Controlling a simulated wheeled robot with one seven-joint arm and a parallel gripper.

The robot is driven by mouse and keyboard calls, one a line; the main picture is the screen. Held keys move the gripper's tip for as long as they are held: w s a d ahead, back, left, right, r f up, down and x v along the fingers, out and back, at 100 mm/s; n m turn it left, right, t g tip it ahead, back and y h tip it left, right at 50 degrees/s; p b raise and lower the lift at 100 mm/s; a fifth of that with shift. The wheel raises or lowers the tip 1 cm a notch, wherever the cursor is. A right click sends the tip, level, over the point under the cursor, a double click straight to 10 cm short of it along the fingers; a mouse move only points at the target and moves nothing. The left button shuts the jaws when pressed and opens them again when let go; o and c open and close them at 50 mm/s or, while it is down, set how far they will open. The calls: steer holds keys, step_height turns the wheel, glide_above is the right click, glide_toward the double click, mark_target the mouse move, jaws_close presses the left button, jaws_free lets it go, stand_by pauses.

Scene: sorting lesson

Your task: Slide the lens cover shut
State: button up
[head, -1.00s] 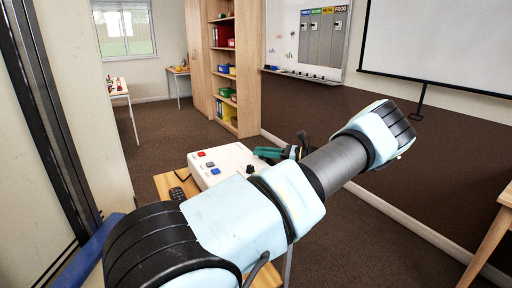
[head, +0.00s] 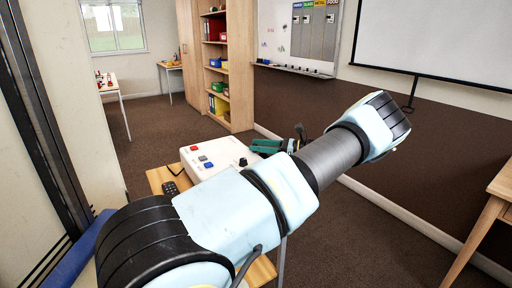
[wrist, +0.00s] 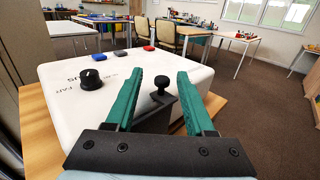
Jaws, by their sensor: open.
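A white projector-like box (head: 203,158) stands on a small wooden table in the head view, and its top fills much of the wrist view (wrist: 90,115). A black knob on a dark tab (wrist: 160,88), which looks like the lens cover's handle, rises at the box's near side in the wrist view. My gripper (wrist: 171,78) is open, with its two green fingers on either side of the knob and a gap left at the right. In the head view my gripper (head: 266,146) is beside the box's right end. The lens itself is not seen.
The box carries a black dial (wrist: 92,79) and red, blue and grey buttons. A dark remote (head: 170,188) lies on the wooden table (head: 160,176). A bookshelf (head: 228,70), whiteboard and projection screen stand beyond. Open carpet lies to the right.

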steer(key=s+d+b, duration=0.2)
steer(key=d+b, duration=0.1)
steer(key=d, duration=0.6)
steer(key=shift+d, duration=0.15)
